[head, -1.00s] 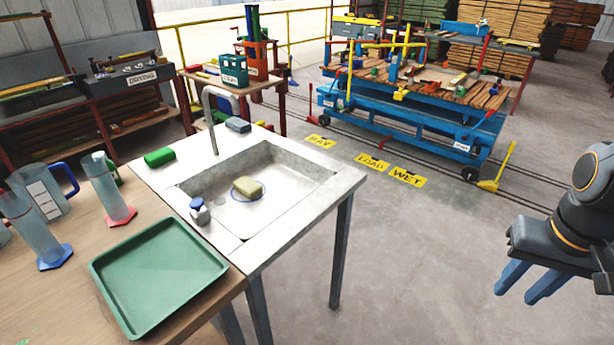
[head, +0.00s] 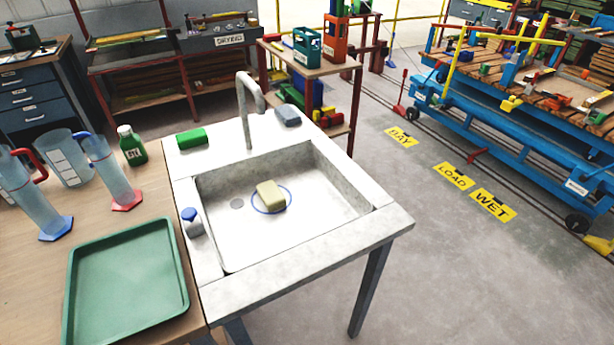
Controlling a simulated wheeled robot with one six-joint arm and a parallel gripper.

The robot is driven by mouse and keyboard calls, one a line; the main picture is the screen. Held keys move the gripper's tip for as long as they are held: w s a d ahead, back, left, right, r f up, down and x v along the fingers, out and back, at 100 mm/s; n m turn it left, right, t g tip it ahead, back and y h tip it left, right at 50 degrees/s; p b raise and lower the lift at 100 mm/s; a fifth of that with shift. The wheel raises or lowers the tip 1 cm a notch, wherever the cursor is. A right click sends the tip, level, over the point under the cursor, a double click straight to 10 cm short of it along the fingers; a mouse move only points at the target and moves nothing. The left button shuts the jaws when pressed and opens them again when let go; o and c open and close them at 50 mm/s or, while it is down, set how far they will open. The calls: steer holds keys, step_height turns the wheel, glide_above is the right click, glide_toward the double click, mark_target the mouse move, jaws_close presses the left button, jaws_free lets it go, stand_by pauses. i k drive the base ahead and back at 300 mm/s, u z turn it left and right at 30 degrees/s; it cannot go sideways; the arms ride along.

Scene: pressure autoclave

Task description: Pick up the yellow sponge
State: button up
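The yellow sponge (head: 270,195) is a pale yellow block. It lies on the floor of the sink basin (head: 330,205), within a blue ring mark and to the right of the drain. Nothing covers it. My gripper is outside the head view, so I cannot see whether it is open or shut.
The tap (head: 249,105) rises behind the basin. A green block (head: 192,138), a grey block (head: 288,115) and a small blue-capped bottle (head: 191,221) stand on the sink's rim. A green tray (head: 125,330) and measuring vessels are at left.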

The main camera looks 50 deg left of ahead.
mark_target(272, 198)
steer(key=i, duration=0.65)
steer(key=u, duration=2.1)
steer(key=i, duration=0.5)
